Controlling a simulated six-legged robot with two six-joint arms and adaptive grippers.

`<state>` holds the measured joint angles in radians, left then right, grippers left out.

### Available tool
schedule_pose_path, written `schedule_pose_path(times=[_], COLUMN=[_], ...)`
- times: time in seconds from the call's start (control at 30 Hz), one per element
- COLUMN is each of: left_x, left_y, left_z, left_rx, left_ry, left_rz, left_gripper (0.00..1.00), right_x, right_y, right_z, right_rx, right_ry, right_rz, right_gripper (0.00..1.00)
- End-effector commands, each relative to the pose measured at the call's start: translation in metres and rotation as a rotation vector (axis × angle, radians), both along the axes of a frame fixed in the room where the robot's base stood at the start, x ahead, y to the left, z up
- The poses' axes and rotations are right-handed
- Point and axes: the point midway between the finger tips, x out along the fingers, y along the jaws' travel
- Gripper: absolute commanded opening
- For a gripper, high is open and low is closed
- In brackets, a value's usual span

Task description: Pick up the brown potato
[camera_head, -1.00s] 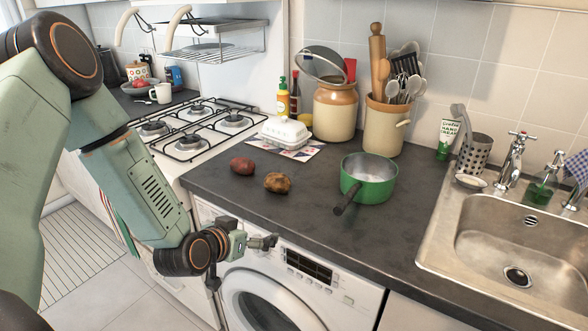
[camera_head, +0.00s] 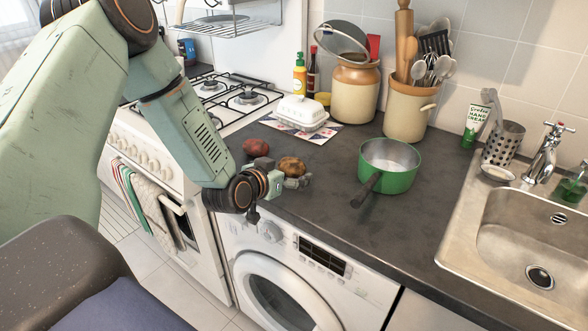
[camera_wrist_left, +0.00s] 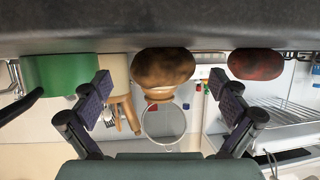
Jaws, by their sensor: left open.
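The brown potato (camera_head: 292,166) lies on the dark counter (camera_head: 325,220) near its front left part. A red potato (camera_head: 256,147) lies to its left. My left gripper (camera_head: 281,174) is open at the counter's front edge, just in front of the brown potato, and partly covers it. In the left wrist view, which is upside down, the brown potato (camera_wrist_left: 163,68) shows ahead, between the lines of the two spread fingers (camera_wrist_left: 160,105). It looks apart from them. The red potato (camera_wrist_left: 256,64) is off to the right there. My right gripper is not in view.
A green pot (camera_head: 389,168) stands right of the potatoes, its dark handle pointing toward the front. A white butter dish (camera_head: 302,112) stands behind them, and tall jars (camera_head: 355,90) further back. The sink (camera_head: 530,235) is at right, the washer (camera_head: 290,275) below.

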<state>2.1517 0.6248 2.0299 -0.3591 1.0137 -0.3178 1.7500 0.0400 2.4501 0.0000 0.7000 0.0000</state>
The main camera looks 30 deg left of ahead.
Motion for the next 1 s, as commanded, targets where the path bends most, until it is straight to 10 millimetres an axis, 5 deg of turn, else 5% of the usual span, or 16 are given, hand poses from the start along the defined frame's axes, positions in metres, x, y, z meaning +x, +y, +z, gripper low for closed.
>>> schedule_pose_path(times=[0.2,0.5,1.0], left_x=[0.026,0.032,0.032], left_y=[0.002,0.003,0.003], left_z=[-0.012,-0.012,-0.012], left_rx=[0.002,-0.001,0.000], left_ry=[0.001,0.001,0.001], left_rz=[-0.004,-0.003,-0.003], left_gripper=[0.98,0.98,0.55], right_x=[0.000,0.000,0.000], right_y=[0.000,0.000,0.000], right_z=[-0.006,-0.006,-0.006], right_rx=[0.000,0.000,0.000], right_ry=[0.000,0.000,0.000], right_rz=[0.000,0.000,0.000], right_gripper=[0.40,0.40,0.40])
